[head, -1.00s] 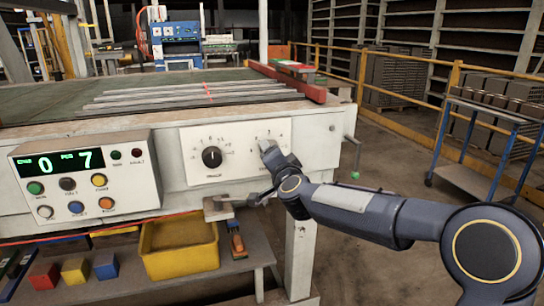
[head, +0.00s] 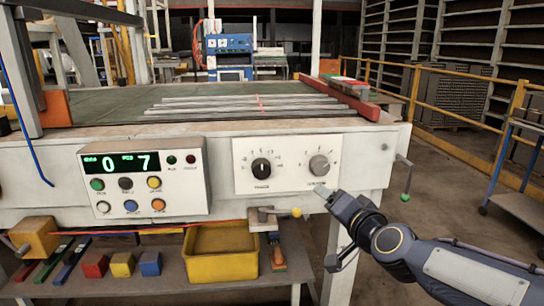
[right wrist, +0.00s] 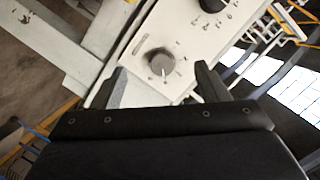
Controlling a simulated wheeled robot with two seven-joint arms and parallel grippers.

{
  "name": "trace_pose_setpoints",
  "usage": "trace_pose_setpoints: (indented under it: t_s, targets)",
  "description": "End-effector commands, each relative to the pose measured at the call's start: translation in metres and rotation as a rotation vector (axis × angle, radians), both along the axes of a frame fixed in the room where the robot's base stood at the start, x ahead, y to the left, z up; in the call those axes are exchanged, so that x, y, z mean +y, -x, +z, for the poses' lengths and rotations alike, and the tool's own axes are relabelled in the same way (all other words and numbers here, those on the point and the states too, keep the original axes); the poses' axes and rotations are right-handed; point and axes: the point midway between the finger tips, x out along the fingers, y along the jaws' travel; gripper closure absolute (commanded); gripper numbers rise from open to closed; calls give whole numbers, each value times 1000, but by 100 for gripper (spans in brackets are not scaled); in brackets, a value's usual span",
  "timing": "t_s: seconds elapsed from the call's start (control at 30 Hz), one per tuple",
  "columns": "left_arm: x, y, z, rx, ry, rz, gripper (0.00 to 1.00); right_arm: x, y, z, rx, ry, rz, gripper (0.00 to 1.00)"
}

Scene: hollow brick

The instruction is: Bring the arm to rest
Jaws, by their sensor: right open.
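My right arm comes in from the right in the head view. Its gripper (head: 322,190) is just below the grey right-hand knob (head: 319,165) on the white dial panel (head: 287,163). In the right wrist view the two fingers (right wrist: 158,85) are spread apart with nothing between them, and the grey knob (right wrist: 160,62) lies beyond the fingertips, apart from them. A black knob (head: 261,168) sits on the left of the same panel. My left gripper is not in view.
A control box (head: 145,180) with a green display reading 0 and 7 is left of the panel. A lever with a green ball (head: 405,197) is at the right. Below are a yellow bin (head: 221,265) and coloured blocks (head: 122,264). The floor on the right is partly clear.

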Motion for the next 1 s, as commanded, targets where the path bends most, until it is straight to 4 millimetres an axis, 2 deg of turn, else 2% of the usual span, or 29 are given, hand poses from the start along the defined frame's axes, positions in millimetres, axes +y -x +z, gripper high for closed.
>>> trace_pose_setpoints:
  t_s: [0.03, 0.1, 0.2, 0.4, 0.67, 0.7, 1.0]
  targets:
    - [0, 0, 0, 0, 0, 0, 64, -4, 34, -8, 47, 57, 60, 32]
    - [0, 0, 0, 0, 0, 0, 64, -5, 82, -34, 147, 141, 154, 32]
    - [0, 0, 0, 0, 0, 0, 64, -8, 140, -70, 282, 230, 251, 32]
    - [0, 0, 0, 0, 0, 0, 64, -16, 222, -124, 483, 329, 358, 32]
    - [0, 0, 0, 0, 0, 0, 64, -23, 305, -177, 694, 397, 443, 32]
    - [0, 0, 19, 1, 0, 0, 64, -22, 304, -157, 697, 397, 446, 32]
    - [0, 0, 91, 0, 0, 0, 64, -22, 302, -84, 693, 396, 445, 32]
